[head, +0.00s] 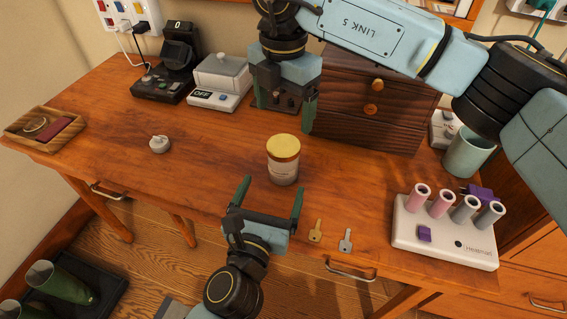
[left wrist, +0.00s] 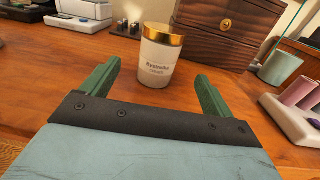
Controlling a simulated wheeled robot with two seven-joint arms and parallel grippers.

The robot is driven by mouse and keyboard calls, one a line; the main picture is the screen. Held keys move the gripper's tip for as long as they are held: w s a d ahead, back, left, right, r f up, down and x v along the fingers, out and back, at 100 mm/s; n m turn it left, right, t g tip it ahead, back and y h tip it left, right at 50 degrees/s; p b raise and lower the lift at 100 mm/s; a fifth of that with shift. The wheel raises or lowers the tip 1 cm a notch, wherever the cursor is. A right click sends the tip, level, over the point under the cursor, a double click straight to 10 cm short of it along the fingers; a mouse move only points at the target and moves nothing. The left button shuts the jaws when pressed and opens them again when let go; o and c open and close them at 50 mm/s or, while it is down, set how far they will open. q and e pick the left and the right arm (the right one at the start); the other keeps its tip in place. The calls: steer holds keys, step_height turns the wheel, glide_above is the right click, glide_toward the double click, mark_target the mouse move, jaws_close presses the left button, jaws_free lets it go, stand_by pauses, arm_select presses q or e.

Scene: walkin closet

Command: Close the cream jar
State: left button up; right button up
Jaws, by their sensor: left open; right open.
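The cream jar (head: 283,167) is a white jar with a gold lid (head: 284,147) on top, upright on the wooden desk. It also shows in the left wrist view (left wrist: 157,62), with the lid (left wrist: 163,34) seated on its rim as far as I can see. My left gripper (head: 270,190) is open and empty, in front of the jar, its green fingers pointing toward it with a gap between. My right gripper (head: 285,116) is open and empty, pointing down, just behind and above the jar. No finger clearly touches the jar or lid.
A wooden drawer box (head: 365,112) stands behind the jar. A white roller stand (head: 445,232) and a mug (head: 468,153) are on the right. Two keys (head: 316,231) lie near the front edge. A small white pot (head: 159,144) stands left; the desk between is clear.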

mark_target(286, 152)
arm_select(q)
steer(key=x, duration=1.1)
steer(key=shift+w+d, duration=0.1)
steer(key=shift+w, duration=0.1)
